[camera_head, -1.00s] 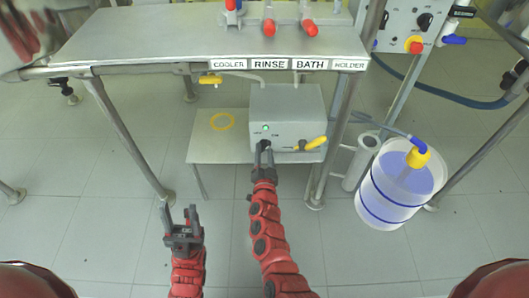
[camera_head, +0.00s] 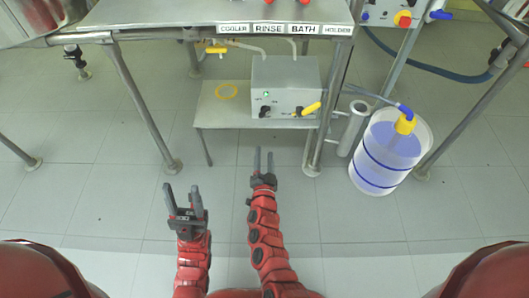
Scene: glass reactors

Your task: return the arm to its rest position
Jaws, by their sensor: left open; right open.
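My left gripper (camera_head: 184,204) is open and empty, fingers pointing up the picture, over the bare floor in front of the bench. My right gripper (camera_head: 264,160) is open and empty, to the right of the left one and a little farther forward. Its fingers are narrowly apart. It is clear of the grey control box (camera_head: 285,88), which stands on a low shelf (camera_head: 224,112) with a lit green lamp, dark knobs and a yellow handle (camera_head: 311,109).
A steel bench (camera_head: 190,14) with labels along its edge stands ahead on metal legs. A drum of bluish liquid (camera_head: 390,150) with a yellow cap stands at the right beside a grey cylinder (camera_head: 353,128). The tiled floor (camera_head: 110,200) around both grippers is free.

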